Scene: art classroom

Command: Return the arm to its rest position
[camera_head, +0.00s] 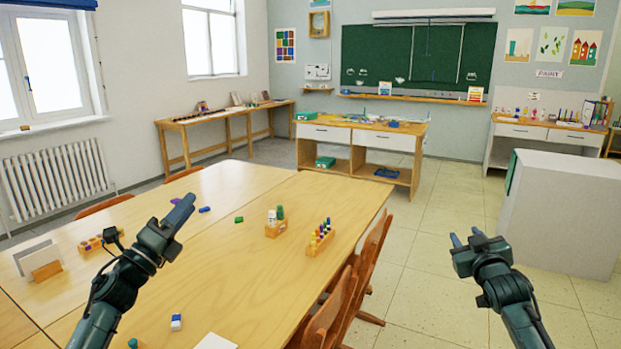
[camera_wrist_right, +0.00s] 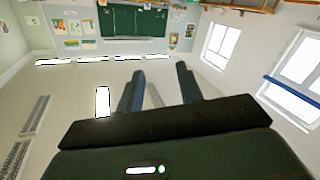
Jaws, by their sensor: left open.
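My left gripper (camera_head: 178,222) is above the wooden table on the left of the head view. It is open, and I see nothing held in it. My right gripper (camera_head: 464,240) is over the open floor to the right of the table, clear of the chairs. In the right wrist view its two fingers (camera_wrist_right: 161,88) stand apart with nothing between them. Both arms reach in from the bottom of the head view.
The wooden table (camera_head: 262,257) bears a wooden holder with bottles (camera_head: 320,238), another small holder (camera_head: 275,228) and loose coloured blocks. Wooden chairs (camera_head: 335,308) stand along its right side. A white cabinet (camera_head: 565,220) is at the right. Tiled floor (camera_head: 430,270) lies clear between.

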